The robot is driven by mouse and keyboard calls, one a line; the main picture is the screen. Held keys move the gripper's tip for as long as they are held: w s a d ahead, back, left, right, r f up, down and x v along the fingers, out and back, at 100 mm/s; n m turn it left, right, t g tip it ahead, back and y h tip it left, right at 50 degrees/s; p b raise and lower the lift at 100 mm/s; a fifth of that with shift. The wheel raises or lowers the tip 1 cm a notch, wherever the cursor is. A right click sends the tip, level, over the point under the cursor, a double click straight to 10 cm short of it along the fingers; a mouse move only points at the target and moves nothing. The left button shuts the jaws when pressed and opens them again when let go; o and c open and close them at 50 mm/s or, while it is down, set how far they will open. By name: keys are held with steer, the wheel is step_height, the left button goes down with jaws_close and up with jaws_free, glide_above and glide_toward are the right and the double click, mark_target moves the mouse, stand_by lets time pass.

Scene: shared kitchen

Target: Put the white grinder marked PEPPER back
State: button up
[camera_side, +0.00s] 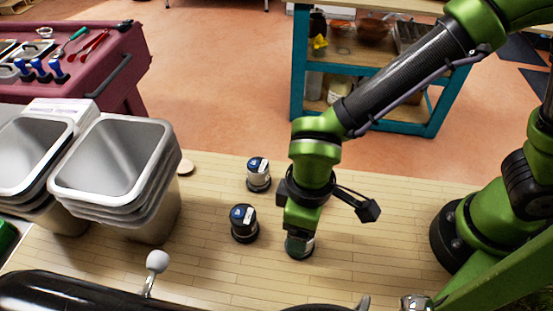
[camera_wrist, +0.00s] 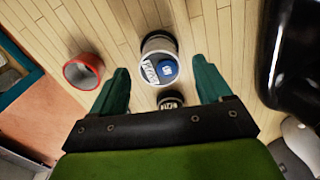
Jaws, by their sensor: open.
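A grinder (camera_wrist: 159,69) stands upright between my gripper's fingertips in the wrist view. Its top is white with lettering too small to read and a blue disc; its base is dark. My gripper (camera_side: 300,238) is open over it, one finger on each side, and hides most of it in the side view. I cannot read which one is marked PEPPER.
Stacked steel pans (camera_side: 115,165) stand at the left. A wooden disc (camera_side: 186,167) lies beside them. A red ring-shaped thing (camera_wrist: 83,72) is left of the fingers in the wrist view. A glossy black object (camera_side: 150,293) lines the front edge. The table right of my gripper is clear.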

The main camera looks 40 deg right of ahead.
step_height(320, 180, up, 9)
steer(key=w+d+r+m+t+y, duration=0.1)
steer(key=d+r+m+t, duration=0.2)
steer(key=d, duration=0.9)
steer(key=w+d+r+m+t, duration=0.1)
steer(key=d+r+m+t, duration=0.3)
steer(key=d, duration=0.8)
step_height(320, 180, up, 2)
steer(key=m, duration=0.4)
steer(key=shift+w+d+y, duration=0.35)
steer(key=shift+y, duration=0.05)
